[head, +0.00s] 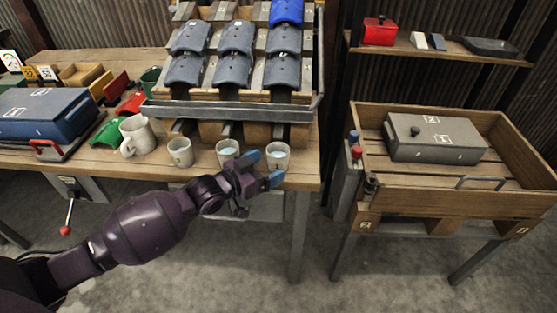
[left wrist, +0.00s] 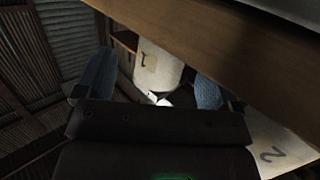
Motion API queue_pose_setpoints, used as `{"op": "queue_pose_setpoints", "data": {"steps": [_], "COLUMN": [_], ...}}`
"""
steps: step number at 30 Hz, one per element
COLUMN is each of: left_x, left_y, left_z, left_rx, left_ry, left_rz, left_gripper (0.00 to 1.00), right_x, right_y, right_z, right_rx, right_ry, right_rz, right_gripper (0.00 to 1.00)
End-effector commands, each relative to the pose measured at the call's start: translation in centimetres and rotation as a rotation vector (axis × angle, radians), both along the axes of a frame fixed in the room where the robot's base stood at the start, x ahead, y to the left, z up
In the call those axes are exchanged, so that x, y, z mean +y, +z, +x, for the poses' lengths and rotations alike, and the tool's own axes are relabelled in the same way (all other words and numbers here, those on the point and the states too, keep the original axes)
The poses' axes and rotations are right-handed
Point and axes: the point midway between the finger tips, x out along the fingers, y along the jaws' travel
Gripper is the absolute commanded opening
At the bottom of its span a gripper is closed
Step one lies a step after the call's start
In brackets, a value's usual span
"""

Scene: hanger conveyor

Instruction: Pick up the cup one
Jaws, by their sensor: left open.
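Cup one (left wrist: 160,65) is white with a dark "1" on its side, and in the left wrist view it stands between my fingers, ahead of the palm. In the head view it appears to be the rightmost small cup (head: 279,160), upright near the table's front edge with pale contents. My left gripper (head: 262,169) is open, its blue fingertips at the cup's near left side. In the left wrist view, the gripper (left wrist: 150,85) shows one blue finger on each side of the cup; I cannot tell whether either touches. My right gripper is not in view.
A cup marked "2" (left wrist: 275,150) is close beside my gripper. Another small cup (head: 180,153) and a larger mug (head: 140,136) stand further left on the wooden table (head: 160,171). A rack with a metal rail (head: 235,112) rises behind. A wooden tray table (head: 480,197) stands right.

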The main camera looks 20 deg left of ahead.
Motion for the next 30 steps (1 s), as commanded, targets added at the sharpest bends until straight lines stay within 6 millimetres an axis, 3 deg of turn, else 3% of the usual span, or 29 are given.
{"op": "queue_pose_setpoints", "data": {"steps": [9,18,30], "left_x": [-1.5,-1.6,-1.6], "left_y": [-0.9,-0.6,-0.6], "left_z": [3.2,3.5,3.5], "left_rx": [0.004,0.001,0.000], "left_ry": [-0.001,0.000,0.000], "left_rz": [0.000,0.000,0.000], "left_gripper": [0.88,0.88,0.32], "right_x": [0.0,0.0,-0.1], "right_y": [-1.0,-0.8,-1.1], "right_z": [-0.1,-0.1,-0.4], "right_rx": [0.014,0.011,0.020], "right_ry": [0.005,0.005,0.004], "right_rz": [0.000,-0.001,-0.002], "right_gripper": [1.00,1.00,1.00]}}
